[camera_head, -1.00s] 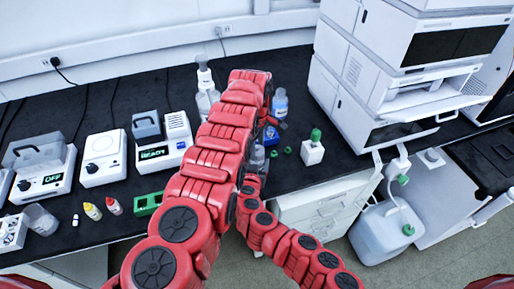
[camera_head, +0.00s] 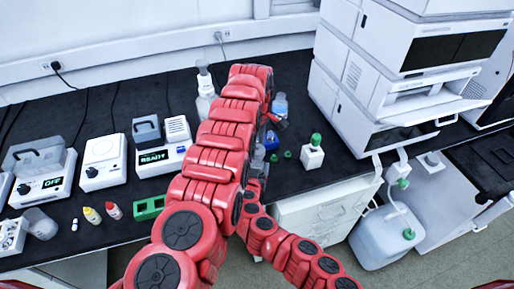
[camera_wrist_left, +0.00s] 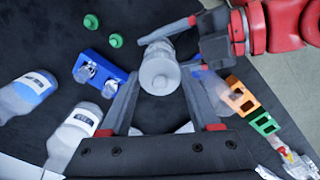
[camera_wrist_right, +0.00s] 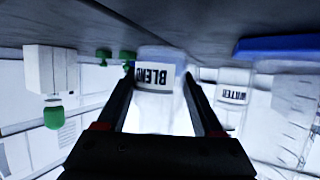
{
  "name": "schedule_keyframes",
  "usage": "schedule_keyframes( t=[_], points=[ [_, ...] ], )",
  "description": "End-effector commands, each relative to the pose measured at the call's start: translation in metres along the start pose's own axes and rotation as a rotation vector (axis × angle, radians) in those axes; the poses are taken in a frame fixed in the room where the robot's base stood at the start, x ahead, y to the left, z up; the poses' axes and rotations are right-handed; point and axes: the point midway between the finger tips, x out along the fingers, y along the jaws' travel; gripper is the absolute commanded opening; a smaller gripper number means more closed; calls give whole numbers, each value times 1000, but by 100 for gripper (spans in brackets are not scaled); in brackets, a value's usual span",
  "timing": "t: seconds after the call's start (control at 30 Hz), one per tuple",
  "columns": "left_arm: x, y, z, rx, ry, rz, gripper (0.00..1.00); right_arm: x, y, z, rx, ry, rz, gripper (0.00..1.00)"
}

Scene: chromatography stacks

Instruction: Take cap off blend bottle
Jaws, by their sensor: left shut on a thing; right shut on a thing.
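The blend bottle (camera_wrist_right: 153,76) is a clear bottle with a white "BLEND" label, upside down in the right wrist view. My right gripper (camera_wrist_right: 160,92) is shut on the bottle's body, a finger on each side. The left wrist view looks down on its round, pale grey cap (camera_wrist_left: 160,76). My left gripper (camera_wrist_left: 160,88) is shut around this cap from above. The cap appears seated on the bottle; the joint between them is hidden. In the head view my left arm covers the bottle and most of both grippers.
A blue rack (camera_wrist_left: 98,72) with small glass vessels and two loose green caps (camera_wrist_left: 115,40) are close by. Two labelled bottles (camera_wrist_left: 28,95) (camera_wrist_left: 72,135) stand beside it. A green-capped white bottle (camera_head: 312,155) stands right. Orange (camera_wrist_left: 240,98) and green (camera_wrist_left: 264,124) racks are opposite.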

Motion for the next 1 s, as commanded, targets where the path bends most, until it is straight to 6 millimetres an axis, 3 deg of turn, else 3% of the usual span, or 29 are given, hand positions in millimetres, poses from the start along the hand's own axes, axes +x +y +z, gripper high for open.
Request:
schedule_keyframes(
  t=[0.2, 0.4, 0.43, 0.6, 1.0],
  points=[
    [-28, 0, 0, 0, -2, 2, 0, 0, 0, 0, 0, 0, 0, 0],
    [-29, 0, 0, 0, -1, -1, 0, 0, 0, 0, 0, 0, 0, 0],
    [-29, 0, 0, 0, -1, -1, 0, 0, 0, 0, 0, 0, 0, 70],
    [-29, 0, 0, 0, -1, -1, 0, 0, 0, 0, 0, 0, 0, 100],
    [-29, 0, 0, 0, -1, 0, 0, -5, 0, 0, 0, 1, -1, 100]
  ],
)
